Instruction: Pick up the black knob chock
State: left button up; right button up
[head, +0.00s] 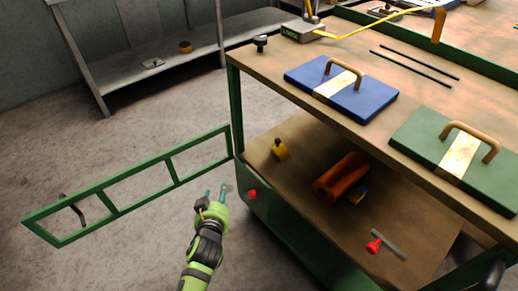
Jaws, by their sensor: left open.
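A small dark knob-shaped piece (261,42), which looks like the black knob chock, stands upright on the bench top near its far left corner. My left gripper (215,193) is open and empty. It is low in front of the bench, beside the lower shelf's left edge and well below the knob piece. My right gripper is not in view.
A green barred frame (113,208) extends left from the bench leg, just behind my left gripper. The bench top holds a box marked LOOSE (298,32), a blue plate (365,103) and a green plate (424,138), both handled. An orange cylinder (341,177) lies on the lower shelf. Open floor lies left.

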aim_at(280, 151)
jog(key=i+j+z, duration=0.1)
jog(key=z, duration=0.35)
jog(key=i+j+z, duration=0.1)
jog(key=j+z, duration=0.2)
jog(key=z, duration=0.15)
jog(key=j+z, duration=0.2)
jog(key=z, duration=0.2)
jog(key=i+j, duration=0.05)
